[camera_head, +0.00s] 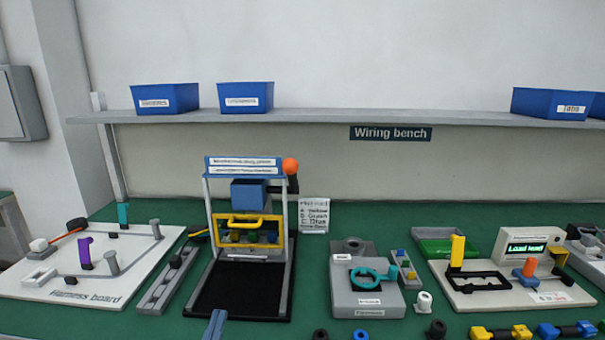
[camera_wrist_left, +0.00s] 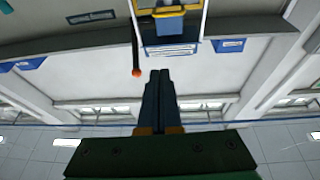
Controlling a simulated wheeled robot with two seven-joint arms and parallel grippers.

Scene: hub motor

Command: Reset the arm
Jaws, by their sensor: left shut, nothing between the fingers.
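My left gripper (camera_head: 216,322) shows only as blue-grey fingertips at the bottom edge of the head view, in front of the black base of the press-like fixture (camera_head: 240,290). In the left wrist view the left gripper (camera_wrist_left: 159,74) has its two long fingers together, shut with nothing between them. The fixture, with its yellow handle frame (camera_wrist_left: 166,10) and orange ball (camera_wrist_left: 136,72), shows beyond the fingertips there. The fingers are apart from it. My right gripper is not in view.
The green bench carries a white harness board (camera_head: 130,262) at left, a grey block with a teal ring (camera_head: 372,275), and a tester with a lit screen (camera_head: 525,248) at right. Several loose connectors lie along the front edge. A shelf (camera_head: 320,117) with blue bins runs behind.

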